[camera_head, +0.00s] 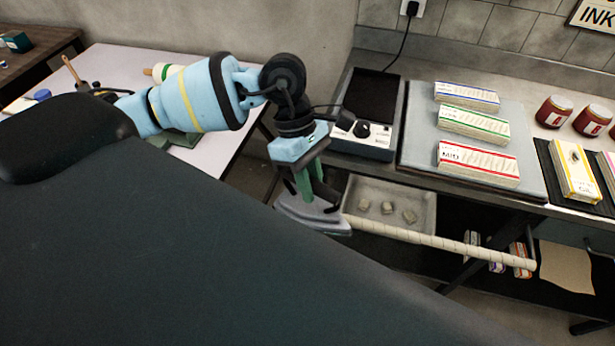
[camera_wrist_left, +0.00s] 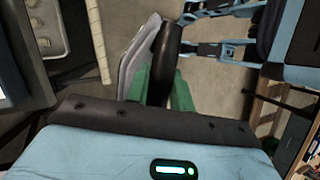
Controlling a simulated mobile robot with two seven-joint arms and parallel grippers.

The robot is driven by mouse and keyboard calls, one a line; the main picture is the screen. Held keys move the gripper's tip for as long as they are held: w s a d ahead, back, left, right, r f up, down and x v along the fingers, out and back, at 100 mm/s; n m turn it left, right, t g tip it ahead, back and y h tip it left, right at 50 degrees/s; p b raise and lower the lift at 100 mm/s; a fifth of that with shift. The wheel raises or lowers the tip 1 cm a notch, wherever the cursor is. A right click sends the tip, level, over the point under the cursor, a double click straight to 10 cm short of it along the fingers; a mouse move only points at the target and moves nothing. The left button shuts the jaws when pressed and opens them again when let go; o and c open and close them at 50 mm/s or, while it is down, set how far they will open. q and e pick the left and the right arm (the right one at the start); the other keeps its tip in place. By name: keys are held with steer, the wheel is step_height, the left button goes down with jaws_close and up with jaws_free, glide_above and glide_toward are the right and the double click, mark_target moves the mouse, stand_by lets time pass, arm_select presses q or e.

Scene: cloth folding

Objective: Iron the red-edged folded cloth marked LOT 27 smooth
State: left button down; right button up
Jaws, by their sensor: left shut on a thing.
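The red-edged folded cloth (camera_head: 478,165) lies flat at the front of the grey ironing pad (camera_head: 420,140) on the right-hand counter. My left gripper (camera_head: 312,184) is shut on the dark handle of an iron (camera_head: 312,215), left of the pad and in front of the counter, apart from the cloth. The iron's grey body also shows in the left wrist view (camera_wrist_left: 135,60), beside the green fingers (camera_wrist_left: 160,84). A pale wrapped hose (camera_head: 440,242) shows to the right of the iron. My right gripper is not seen.
Green-edged (camera_head: 475,124) and blue-edged (camera_head: 467,96) cloths lie behind the red-edged one. A device with a knob (camera_head: 365,140) stands left of the pad. A tray (camera_head: 428,212) sits below the counter.

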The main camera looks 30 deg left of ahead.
arm_select(q)
steer(key=m, duration=0.2)
steer(key=m+g+y, duration=0.1)
steer(key=m, duration=0.3)
steer(key=shift+w+d+f+g+y, duration=0.1)
steer(key=shift+w+d+g+y, duration=0.2)
steer(key=shift+w+g, duration=0.1)
steer(key=m+y, duration=0.1)
steer(key=m, duration=0.3)
steer(key=shift+w+a+f+g+y, duration=0.1)
steer(key=shift+w+a+g+y, duration=0.1)
steer(key=shift+g+y, duration=0.2)
steer(key=m, duration=0.1)
steer(key=m+y, duration=0.1)
steer(key=m, duration=0.2)
steer(key=shift+w+a+y, duration=0.4)
steer(key=m, duration=0.1)
steer(key=a+m+y, duration=0.1)
steer(key=m, duration=0.1)
steer(key=w+m, duration=0.1)
steer(key=shift+a+r+t+y, duration=0.15)
steer(key=shift+r+t+y, duration=0.1)
steer(key=shift+t+y, duration=0.05)
steer(key=shift+m, duration=0.3)
